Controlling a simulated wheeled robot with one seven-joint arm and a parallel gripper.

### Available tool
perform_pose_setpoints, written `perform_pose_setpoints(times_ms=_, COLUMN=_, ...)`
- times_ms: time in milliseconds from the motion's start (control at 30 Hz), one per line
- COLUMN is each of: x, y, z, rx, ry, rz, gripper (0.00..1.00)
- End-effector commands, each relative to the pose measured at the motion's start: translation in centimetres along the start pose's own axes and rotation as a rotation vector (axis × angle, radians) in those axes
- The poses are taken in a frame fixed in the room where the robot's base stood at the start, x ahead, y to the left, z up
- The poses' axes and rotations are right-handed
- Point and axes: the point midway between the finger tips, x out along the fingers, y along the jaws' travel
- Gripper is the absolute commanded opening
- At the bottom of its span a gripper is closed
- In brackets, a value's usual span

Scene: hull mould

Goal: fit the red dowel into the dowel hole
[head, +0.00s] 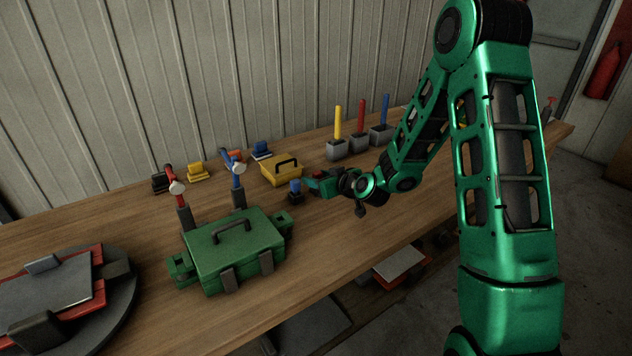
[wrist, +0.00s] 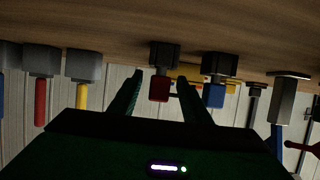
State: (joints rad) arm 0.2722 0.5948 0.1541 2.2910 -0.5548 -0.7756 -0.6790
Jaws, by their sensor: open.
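A tall red dowel (head: 361,115) stands upright in a grey block at the back of the bench. It shows upside down in the wrist view (wrist: 40,102). A short red piece in a black base (wrist: 159,88) lies between or just beyond my fingertips in the wrist view; only a trace of red shows by the gripper in the head view. My gripper (head: 314,184) is open low over the bench, its two fingers (wrist: 160,78) apart. I cannot tell whether they touch the short red piece. I cannot make out an empty dowel hole.
A short blue piece in a black base (head: 295,190) stands close beside my gripper. A yellow carrier (head: 281,174) is behind it. A green toolbox (head: 230,255) and upright hammers (head: 237,168) stand left. Yellow (head: 338,122) and blue (head: 385,110) dowels flank the tall red one.

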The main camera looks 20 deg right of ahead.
Motion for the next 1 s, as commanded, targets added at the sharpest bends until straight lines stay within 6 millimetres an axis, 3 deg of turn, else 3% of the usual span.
perform_pose_setpoints(times_ms=233, x=0.1, y=0.0, z=0.0, rx=0.000, ry=0.000, rz=0.001, gripper=0.41)
perform_pose_setpoints(times_ms=400, x=0.1, y=0.1, z=0.0, rx=0.000, ry=0.000, rz=0.001, gripper=0.01)
perform_pose_setpoints(times_ms=767, x=0.0, y=0.1, z=-0.2, rx=0.000, ry=0.001, rz=0.001, gripper=0.00)
perform_pose_setpoints(times_ms=1000, x=-0.5, y=0.1, z=-1.4, rx=-0.001, ry=0.003, rz=0.002, gripper=0.00)
